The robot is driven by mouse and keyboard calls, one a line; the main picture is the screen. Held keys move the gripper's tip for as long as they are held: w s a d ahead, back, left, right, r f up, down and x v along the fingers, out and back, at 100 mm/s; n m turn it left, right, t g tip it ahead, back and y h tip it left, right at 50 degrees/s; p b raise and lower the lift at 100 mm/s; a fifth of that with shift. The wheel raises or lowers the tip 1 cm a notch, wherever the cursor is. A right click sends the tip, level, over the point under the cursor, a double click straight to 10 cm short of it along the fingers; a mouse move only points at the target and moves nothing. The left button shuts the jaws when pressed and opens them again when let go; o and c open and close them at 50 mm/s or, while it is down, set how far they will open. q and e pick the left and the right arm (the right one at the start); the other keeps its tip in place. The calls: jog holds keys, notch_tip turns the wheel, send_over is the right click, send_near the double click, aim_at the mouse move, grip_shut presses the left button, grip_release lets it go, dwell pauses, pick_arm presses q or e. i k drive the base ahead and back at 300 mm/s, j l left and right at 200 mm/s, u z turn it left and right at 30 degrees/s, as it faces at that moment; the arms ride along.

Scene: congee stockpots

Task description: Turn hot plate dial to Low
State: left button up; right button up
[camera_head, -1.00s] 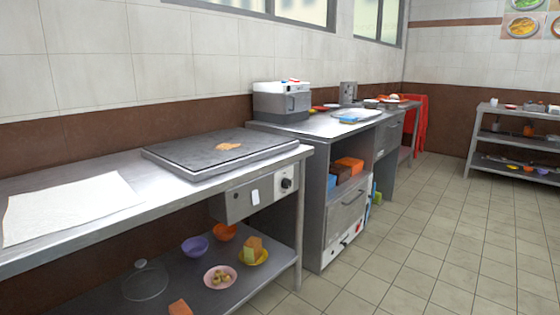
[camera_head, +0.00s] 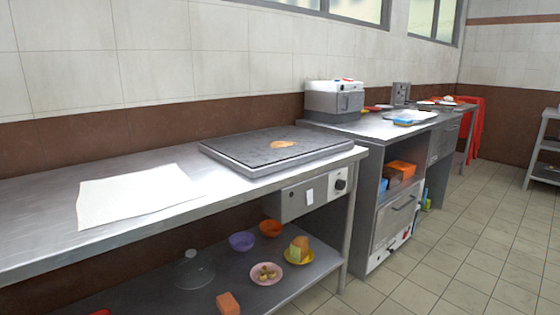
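The hot plate (camera_head: 240,150) is a dark flat slab set into the metal counter, with an orange-brown patch of food (camera_head: 283,144) on top. Its control box (camera_head: 300,197) hangs under the counter's front edge. The black dial (camera_head: 340,184) is on the right part of the box's front, on a light plate. A white tag or switch (camera_head: 310,197) is left of it. The dial's markings are too small to read, so its setting cannot be told. Neither of my grippers is in view.
A white sheet (camera_head: 135,196) lies on the counter's left. The lower shelf (camera_head: 235,292) holds bowls, a glass lid (camera_head: 194,270) and an orange block (camera_head: 228,303). The tiled floor (camera_head: 470,240) at right is clear.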

aim_at(341, 184)
jog(key=i+l, duration=0.15)
jog(key=l, duration=0.15)
jog(key=i+l+u, duration=0.1)
jog(key=l, duration=0.2)
jog(key=i+l, duration=0.2)
jog(key=l, duration=0.15)
jog(key=i+l+u, duration=0.1)
jog(key=l, duration=0.2)
jog(key=i, duration=0.05)
